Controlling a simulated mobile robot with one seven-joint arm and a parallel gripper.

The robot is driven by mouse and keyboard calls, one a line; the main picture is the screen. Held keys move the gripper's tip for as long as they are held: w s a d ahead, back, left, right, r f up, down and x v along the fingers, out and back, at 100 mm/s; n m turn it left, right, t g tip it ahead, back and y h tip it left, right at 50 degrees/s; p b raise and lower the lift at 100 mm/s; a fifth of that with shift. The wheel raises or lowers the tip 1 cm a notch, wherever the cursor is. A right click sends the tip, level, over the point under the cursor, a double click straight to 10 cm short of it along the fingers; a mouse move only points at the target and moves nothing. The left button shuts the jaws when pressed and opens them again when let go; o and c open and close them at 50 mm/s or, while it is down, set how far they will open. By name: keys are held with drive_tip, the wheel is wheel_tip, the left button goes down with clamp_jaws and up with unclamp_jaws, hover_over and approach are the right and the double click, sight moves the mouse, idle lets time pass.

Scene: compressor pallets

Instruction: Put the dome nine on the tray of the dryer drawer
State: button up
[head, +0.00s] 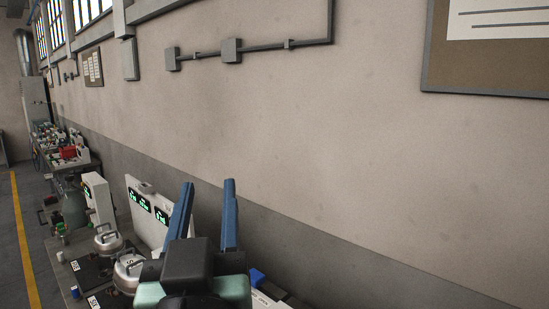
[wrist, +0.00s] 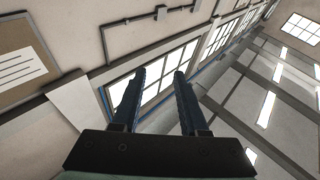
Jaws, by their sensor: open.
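My gripper (head: 208,184) is raised, with its two blue fingers pointing up, apart and empty. In the wrist view the gripper (wrist: 161,72) has nothing between its fingers. Two silver dome-shaped pieces, one farther back (head: 108,239) and one nearer (head: 128,270), stand on the bench to the left of my gripper. The nearer one is partly hidden by my gripper. I cannot tell which, if either, is the dome nine. I cannot make out the dryer drawer or its tray.
A white panel with green displays (head: 150,212) stands behind the domes. A smaller white unit (head: 97,198) and a grey-green cylinder (head: 75,208) are farther left. A blue object (head: 258,277) shows low, right of my gripper. The wall (head: 350,150) runs along the right.

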drive_tip(key=s+d+r+m+t+h, duration=0.1)
drive_tip(key=s+d+r+t+h, duration=0.1)
drive_tip(key=r, duration=0.5)
drive_tip(key=s+d+r+m+t+h, duration=0.1)
drive_tip(key=s+d+r+t, duration=0.3)
drive_tip(key=s+d+r, duration=0.2)
drive_tip(key=shift+s+d+r+h, duration=0.2)
drive_tip(key=shift+r+h, duration=0.2)
drive_tip(key=shift+r, duration=0.4)
